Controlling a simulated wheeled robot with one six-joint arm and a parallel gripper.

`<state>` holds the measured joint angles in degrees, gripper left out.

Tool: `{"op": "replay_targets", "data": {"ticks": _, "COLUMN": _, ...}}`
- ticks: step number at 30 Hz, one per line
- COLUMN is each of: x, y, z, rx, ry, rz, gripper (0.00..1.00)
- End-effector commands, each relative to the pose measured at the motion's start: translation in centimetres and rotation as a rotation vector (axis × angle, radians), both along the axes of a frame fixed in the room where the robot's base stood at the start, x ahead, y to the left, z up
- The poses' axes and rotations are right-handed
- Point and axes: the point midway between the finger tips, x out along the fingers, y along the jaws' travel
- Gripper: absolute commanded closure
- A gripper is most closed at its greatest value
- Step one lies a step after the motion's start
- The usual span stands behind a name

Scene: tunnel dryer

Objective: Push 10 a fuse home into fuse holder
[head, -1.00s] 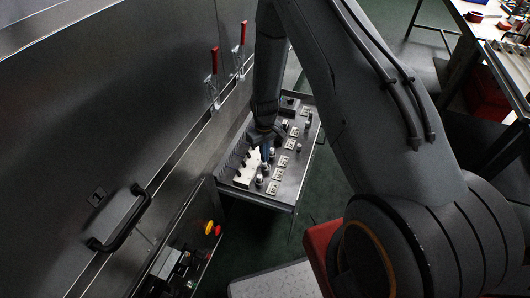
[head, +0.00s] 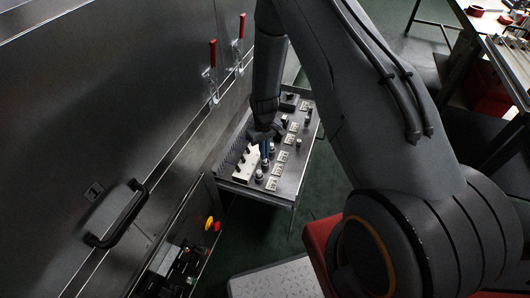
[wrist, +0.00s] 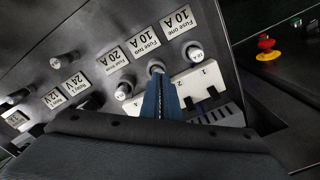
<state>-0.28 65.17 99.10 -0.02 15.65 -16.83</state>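My gripper (wrist: 157,78) points down at the panel, its two blue fingers pressed together with only a thin line between them. Their tips are at the round grey cap (wrist: 155,66) beside the label "Fuse two 10 A" (wrist: 145,42). Whether they touch it I cannot tell. Another cap (wrist: 194,52) stands beside the label "Fuse one 10 A" (wrist: 180,20). A third cap (wrist: 123,91) stands beside "Fuse three 20 A" (wrist: 110,62). In the head view my gripper (head: 265,152) is over the panel (head: 284,190), partly hidden by my arm.
A white block (wrist: 218,73) marked 1 and 2 with black parts lies close to the fingers. Relay labels (wrist: 70,88) and further knobs (wrist: 66,58) are to the left. The dryer wall (head: 110,110) with red-handled clamps (head: 213,55) rises beside the panel.

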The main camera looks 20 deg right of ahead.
Motion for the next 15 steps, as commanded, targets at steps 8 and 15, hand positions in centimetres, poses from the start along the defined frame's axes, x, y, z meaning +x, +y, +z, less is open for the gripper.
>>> {"op": "replay_targets", "data": {"ticks": 8, "x": -0.1, "y": 0.1, "z": 1.0, "rx": 0.001, "ry": 0.001, "rz": 0.001, "gripper": 1.0}}
{"op": "replay_targets", "data": {"ticks": 15, "x": -0.1, "y": 0.0, "z": 3.0, "rx": 0.001, "ry": 0.001, "rz": 0.0, "gripper": 1.0}}
